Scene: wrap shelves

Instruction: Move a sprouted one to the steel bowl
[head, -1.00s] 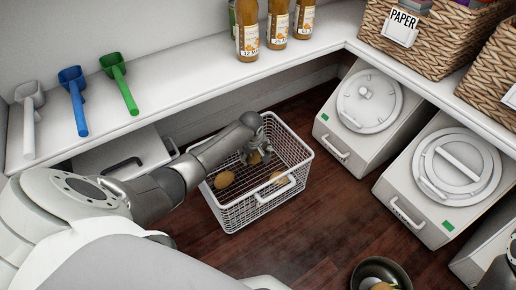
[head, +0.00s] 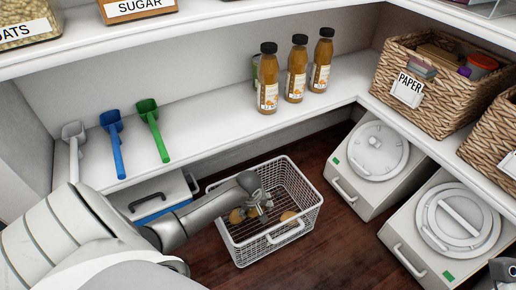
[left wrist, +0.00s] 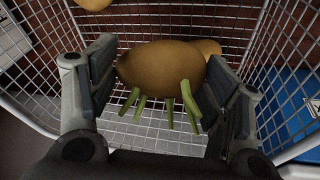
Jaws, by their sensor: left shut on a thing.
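A brown potato with several green sprouts (left wrist: 160,70) is held between the two fingers of my left gripper (left wrist: 160,92). In the head view my left gripper (head: 262,204) reaches down into the white wire basket (head: 310,208) on the floor. I cannot tell whether the held potato clears the basket bottom. Other potatoes lie in the basket, one on the left (head: 237,216) and one on the right (head: 288,216). In the left wrist view another potato (left wrist: 209,47) shows partly behind the held one. The steel bowl is out of view. A dark part at the lower right edge seems to be my right gripper (head: 503,270), mostly cut off.
A white shelf (head: 215,130) overhangs the basket's back side, with scoops (head: 117,145) and juice bottles (head: 295,70) on it. White lidded bins (head: 367,165) stand to the right. A blue and white box (head: 160,198) stands left. Dark floor lies in front of the basket.

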